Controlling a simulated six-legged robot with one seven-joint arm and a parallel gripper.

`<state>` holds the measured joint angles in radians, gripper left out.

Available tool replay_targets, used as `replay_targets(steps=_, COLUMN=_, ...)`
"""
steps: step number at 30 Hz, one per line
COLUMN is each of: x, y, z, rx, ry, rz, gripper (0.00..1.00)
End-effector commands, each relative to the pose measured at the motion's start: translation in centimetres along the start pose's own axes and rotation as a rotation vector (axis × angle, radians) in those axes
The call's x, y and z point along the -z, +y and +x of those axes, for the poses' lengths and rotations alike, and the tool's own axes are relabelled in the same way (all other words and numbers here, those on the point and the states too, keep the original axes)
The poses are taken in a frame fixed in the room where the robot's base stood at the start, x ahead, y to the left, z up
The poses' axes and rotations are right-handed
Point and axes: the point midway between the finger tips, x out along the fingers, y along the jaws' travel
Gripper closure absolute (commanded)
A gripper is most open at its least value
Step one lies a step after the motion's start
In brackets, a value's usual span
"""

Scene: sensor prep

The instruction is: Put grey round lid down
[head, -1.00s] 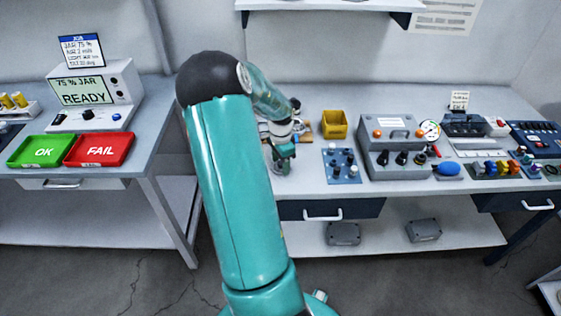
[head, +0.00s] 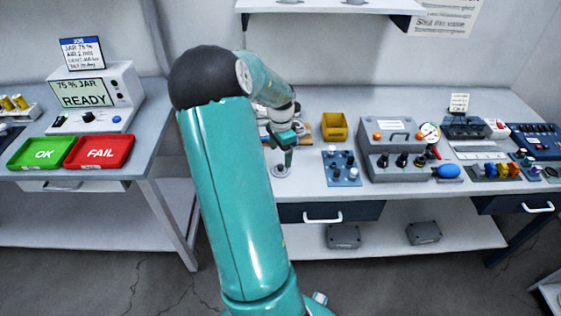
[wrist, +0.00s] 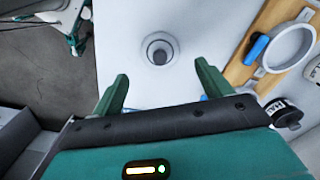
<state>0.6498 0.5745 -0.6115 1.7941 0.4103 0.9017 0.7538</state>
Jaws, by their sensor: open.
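The grey round lid (wrist: 160,49) lies on the white table top, with a darker raised ring and knob at its middle. It also shows in the head view (head: 281,172), near the table's front edge. My gripper (wrist: 162,71) is open and empty, its two green fingers spread apart. In the wrist view the lid shows beyond the fingertips, between their lines, with bare table around it. In the head view my gripper (head: 286,150) is just above the lid and apart from it.
A wooden board (wrist: 275,35) with a white ring (wrist: 290,47) and a blue piece lies to the right in the wrist view. A black-capped jar (wrist: 284,113) stands near my right finger. A yellow bin (head: 334,127) and blue plate with knobs (head: 342,168) are right of my gripper.

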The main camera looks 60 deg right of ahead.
Motion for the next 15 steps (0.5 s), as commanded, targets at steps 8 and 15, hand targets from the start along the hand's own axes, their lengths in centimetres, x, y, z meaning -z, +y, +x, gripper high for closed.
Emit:
replay_targets(steps=8, x=0.0, y=0.0, z=-5.2, rx=0.002, ry=0.0, rz=0.0, gripper=0.22)
replay_targets(steps=15, x=0.0, y=0.1, z=-6.2, rx=-0.002, ry=0.0, rz=0.0, gripper=0.22)
